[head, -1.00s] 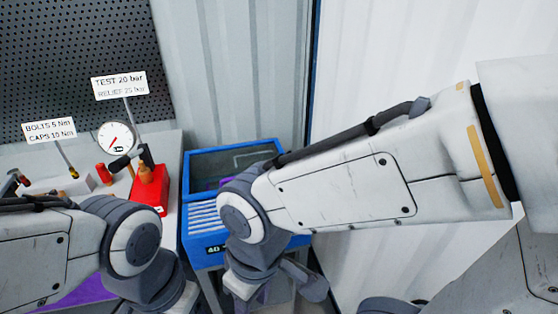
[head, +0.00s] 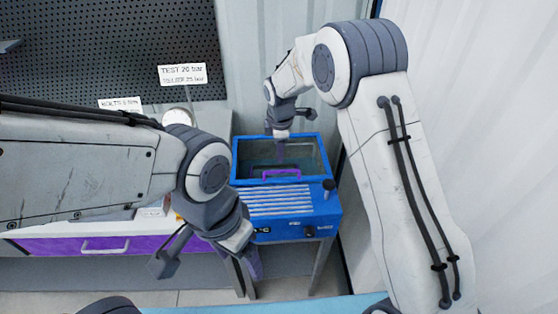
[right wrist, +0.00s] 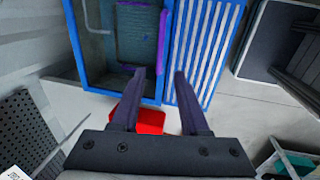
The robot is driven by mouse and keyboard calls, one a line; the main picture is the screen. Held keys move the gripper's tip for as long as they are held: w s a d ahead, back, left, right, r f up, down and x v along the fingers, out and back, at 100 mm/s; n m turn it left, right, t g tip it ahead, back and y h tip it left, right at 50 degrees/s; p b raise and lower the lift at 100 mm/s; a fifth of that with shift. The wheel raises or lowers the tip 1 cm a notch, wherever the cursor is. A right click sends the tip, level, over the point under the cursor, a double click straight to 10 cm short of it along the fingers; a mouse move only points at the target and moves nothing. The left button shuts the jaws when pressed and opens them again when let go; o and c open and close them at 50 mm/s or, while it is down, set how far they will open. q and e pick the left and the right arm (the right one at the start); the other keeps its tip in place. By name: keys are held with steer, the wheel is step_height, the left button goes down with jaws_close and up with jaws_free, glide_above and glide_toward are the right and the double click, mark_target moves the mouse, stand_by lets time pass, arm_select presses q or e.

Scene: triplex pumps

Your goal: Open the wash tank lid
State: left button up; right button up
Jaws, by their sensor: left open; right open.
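The blue wash tank (head: 327,212) stands at the middle of the head view, with its clear, blue-framed lid (head: 310,155) lying flat on top. A purple handle (head: 281,174) sits near the lid's front edge. My right gripper (head: 281,156) is open and points down above the lid, behind the handle. In the right wrist view, my open right fingers (right wrist: 160,72) are apart, with the purple handle (right wrist: 162,40) ahead of them and no contact visible. My left gripper (head: 208,264) is open and empty, in front of the workbench, left of the tank.
A slatted panel (head: 280,201) fills the tank's front top. A workbench with a purple drawer (head: 130,245) stands left. A red thing (right wrist: 150,121) shows below the fingers. The corrugated wall (head: 270,60) is close behind; a teal surface (head: 260,303) lies at the bottom.

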mark_target(279, 171)
steer(key=f+p, duration=0.1)
steer(key=f, duration=0.2)
steer(key=w+f+p, duration=0.1)
steer(key=f, duration=0.2)
steer(key=w+f+p, duration=0.1)
steer(key=f, duration=0.3)
steer(key=shift+c, duration=0.3)
jaws_close()
steer(key=shift+r, duration=0.1)
stand_by(0.9)
